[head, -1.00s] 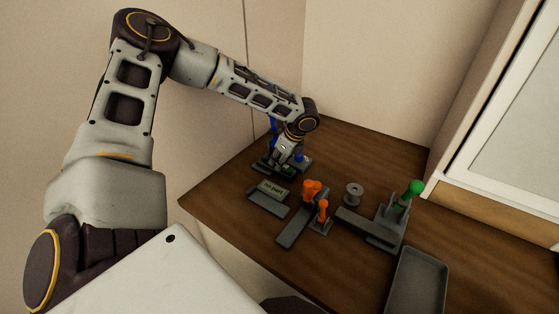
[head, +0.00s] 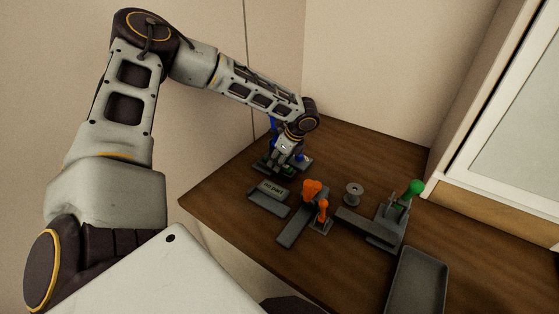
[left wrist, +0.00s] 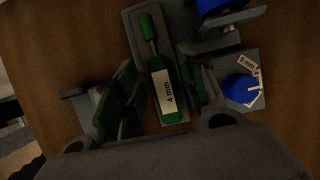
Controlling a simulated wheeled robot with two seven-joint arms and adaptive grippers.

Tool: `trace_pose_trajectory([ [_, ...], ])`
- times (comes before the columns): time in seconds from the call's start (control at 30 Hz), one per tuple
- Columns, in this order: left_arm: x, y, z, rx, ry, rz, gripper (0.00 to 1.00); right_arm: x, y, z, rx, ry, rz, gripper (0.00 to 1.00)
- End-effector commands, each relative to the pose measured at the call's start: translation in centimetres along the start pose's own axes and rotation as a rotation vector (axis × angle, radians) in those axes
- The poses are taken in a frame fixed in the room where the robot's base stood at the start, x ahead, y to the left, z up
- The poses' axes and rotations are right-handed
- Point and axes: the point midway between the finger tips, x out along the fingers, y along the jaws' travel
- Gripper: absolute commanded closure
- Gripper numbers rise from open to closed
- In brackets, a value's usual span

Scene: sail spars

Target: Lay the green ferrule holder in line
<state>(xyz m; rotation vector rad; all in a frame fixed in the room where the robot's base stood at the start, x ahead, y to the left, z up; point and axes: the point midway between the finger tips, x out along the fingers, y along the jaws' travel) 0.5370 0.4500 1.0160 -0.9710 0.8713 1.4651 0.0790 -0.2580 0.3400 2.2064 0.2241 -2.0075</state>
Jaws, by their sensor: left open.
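The green ferrule holder (left wrist: 160,84), with a green end, a thin grey shank and a body labelled "4 mm", lies in a long dark grey tray (left wrist: 133,28) in the left wrist view. It runs roughly along the tray's length. My left gripper (left wrist: 158,62) is open, with one finger on each side of the holder and a visible gap to it. In the head view my left gripper (head: 281,163) is low over the grey fixture at the table's far left, largely hiding the holder. My right gripper is not in view.
Blue parts, one beside a "5 mm" label (left wrist: 248,64), stand close right of the gripper. Nearer are a "no part" plate (head: 271,190), orange-topped pieces (head: 312,190), a grey spool (head: 353,188), a green-knobbed stand (head: 414,187) and an empty grey tray (head: 416,283).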

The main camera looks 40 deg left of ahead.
Motion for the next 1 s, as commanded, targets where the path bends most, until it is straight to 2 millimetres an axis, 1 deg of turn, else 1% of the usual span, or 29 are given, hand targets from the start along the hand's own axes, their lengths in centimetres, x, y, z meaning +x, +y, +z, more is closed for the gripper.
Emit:
trace_pose_trajectory([
  [0.6,-3.4,0.0,1.4,0.0,0.0,-0.001,0.59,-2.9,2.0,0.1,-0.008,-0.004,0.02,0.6],
  [0.8,-4.5,0.0,1.9,0.0,0.0,-0.001,0.59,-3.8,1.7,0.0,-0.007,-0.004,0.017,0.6],
  [1.0,-5.6,0.0,2.4,0.0,0.0,0.0,0.59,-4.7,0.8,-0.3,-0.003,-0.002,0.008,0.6],
])
